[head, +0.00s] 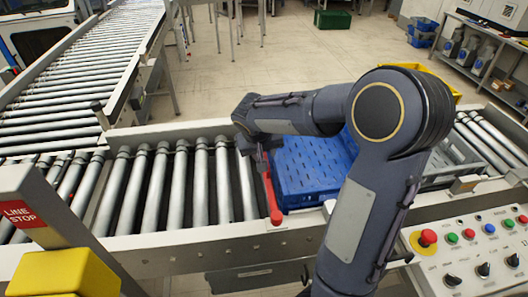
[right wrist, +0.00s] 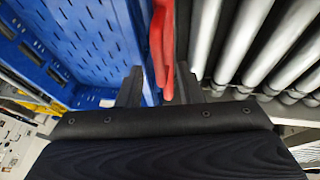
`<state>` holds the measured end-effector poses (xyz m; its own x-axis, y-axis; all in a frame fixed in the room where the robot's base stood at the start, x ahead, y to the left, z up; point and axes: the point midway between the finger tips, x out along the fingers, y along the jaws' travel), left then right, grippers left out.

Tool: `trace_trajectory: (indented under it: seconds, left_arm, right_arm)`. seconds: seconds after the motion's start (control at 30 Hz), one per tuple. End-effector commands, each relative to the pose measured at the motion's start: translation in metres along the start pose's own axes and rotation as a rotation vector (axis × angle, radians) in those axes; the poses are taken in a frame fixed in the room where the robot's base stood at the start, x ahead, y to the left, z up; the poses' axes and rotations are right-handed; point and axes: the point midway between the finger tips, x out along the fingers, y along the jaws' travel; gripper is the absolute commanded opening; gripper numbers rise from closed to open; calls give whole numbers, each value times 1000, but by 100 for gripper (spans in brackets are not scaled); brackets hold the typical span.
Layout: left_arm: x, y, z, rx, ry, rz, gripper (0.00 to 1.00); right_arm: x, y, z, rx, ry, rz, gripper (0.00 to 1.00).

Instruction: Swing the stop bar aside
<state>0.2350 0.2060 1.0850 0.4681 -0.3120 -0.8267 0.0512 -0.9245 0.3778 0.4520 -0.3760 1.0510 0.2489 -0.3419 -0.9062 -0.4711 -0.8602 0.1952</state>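The red stop bar (head: 272,196) lies across the roller conveyor, against or very close to the left side of a blue crate (head: 294,180). My right gripper (head: 259,158) is over the bar's far part, pointing down. In the right wrist view, the bar (right wrist: 162,45) runs between the two fingers of the right gripper (right wrist: 163,88), which stand apart on either side of it. Small gaps seem to show, so the fingers look open around the bar. The blue crate (right wrist: 85,45) is on the left there. My left gripper is not in view.
Bare rollers (head: 170,190) lie left of the bar. A grey crate (head: 455,160) and a yellow crate (head: 440,80) show behind my right arm. A control panel (head: 470,245) with buttons is at front right. A yellow box (head: 65,272) and line-stop sign (head: 20,214) are at front left.

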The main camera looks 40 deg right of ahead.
Motion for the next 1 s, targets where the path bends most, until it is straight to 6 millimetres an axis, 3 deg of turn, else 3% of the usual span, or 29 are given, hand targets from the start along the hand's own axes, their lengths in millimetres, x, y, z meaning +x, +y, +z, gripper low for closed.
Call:
trace_trajectory:
  seconds: [0.33,0.6,1.0]
  left_arm:
    - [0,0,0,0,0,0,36]
    - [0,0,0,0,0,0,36]
    - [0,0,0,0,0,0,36]
  right_arm:
    - [7,0,0,0,0,-1,33]
    - [6,0,0,0,0,-1,0]
    - [6,-2,0,-10,2,-5,0]
